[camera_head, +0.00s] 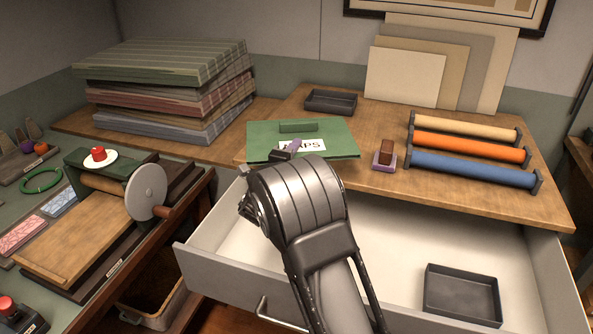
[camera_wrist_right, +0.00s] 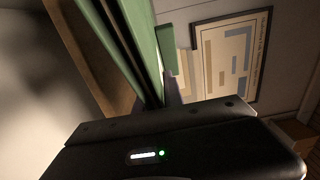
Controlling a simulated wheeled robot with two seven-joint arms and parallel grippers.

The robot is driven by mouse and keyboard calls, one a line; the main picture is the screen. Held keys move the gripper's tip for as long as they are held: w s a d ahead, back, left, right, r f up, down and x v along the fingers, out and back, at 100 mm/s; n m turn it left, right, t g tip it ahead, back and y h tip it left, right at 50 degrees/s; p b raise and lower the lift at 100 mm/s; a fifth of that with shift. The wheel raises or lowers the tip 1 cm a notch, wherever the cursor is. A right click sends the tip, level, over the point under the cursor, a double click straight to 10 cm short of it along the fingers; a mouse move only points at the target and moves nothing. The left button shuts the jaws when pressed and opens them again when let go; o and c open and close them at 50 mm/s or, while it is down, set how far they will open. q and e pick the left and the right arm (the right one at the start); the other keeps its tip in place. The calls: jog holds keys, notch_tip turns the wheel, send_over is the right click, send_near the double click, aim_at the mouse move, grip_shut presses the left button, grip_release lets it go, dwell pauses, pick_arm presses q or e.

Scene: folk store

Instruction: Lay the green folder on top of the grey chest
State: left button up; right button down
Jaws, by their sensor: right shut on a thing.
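The green folder (camera_head: 338,136), with a green handle or tab and a white label, is over the front left part of the wooden top of the grey chest (camera_head: 470,202). It looks roughly flat; I cannot tell whether it rests on the top or hangs just above it. My right gripper (camera_head: 290,149) is shut on the folder's near edge, partly covering the label. In the right wrist view the folder's green edge (camera_wrist_right: 150,55) rises from the gripper. My left gripper is not in view.
The chest's drawer (camera_head: 400,235) is open, with a dark tray (camera_head: 462,293) inside. Blue, orange and cream rolls (camera_head: 470,168), a stamp (camera_head: 386,154) and a small black tray (camera_head: 331,101) stand on the chest.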

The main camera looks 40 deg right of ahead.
notch_tip(320, 180, down, 6)
jog(key=shift+r+p, duration=0.1)
jog(key=shift+p, duration=0.25)
notch_tip(320, 180, down, 4)
jog(key=shift+f+p, duration=0.1)
jog(key=shift+p, duration=0.2)
dwell(0.3)
jog(key=shift+f+b, duration=0.2)
jog(key=shift+b, duration=0.1)
jog(key=c, duration=1.5)
grip_release()
